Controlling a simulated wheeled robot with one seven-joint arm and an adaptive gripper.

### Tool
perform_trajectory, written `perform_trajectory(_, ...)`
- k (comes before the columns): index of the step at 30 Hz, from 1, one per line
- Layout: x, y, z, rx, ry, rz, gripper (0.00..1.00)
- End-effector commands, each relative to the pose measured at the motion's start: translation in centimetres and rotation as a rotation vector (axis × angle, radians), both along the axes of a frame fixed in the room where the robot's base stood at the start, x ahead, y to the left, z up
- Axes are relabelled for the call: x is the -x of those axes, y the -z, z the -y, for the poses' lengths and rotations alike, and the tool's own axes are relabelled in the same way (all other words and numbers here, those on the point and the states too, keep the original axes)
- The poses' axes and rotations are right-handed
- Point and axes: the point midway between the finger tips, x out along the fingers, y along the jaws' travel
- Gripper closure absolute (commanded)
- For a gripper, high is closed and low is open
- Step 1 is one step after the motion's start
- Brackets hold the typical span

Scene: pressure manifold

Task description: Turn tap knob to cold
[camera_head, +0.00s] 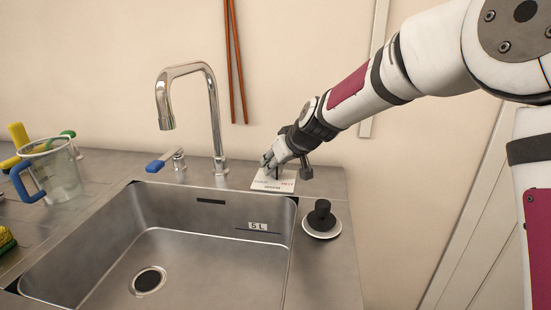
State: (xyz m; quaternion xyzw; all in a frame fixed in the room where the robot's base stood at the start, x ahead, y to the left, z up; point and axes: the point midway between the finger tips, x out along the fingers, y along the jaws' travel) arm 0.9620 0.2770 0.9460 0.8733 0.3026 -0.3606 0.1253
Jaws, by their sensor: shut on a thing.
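My gripper (270,165) reaches down from the right to the counter behind the sink's back right corner. It is shut on the tap knob, which its fingers almost wholly hide, so I cannot tell which way the knob points. Below it is a white label plate (273,187) with red lettering at its right and darker lettering at its left, too small to read surely. The chrome tap (216,120) stands to the left, its curved spout over the sink. No water shows at the spout.
The steel sink (200,262) lies in front, empty, with a drain. A blue-handled lever (160,162) stands left of the tap. A black knob-like piece on a white disc (322,222) sits at the sink's right. A clear jug (58,175) stands at the left. The wall is close behind.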

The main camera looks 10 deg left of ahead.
Motion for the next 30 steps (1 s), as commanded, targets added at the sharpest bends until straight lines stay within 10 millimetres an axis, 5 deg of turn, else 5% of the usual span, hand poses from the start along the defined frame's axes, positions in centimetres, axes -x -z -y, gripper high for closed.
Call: perform_trajectory(30, 0.37, -0.16, -0.28, 0.010, 0.662, 0.002, 0.98)
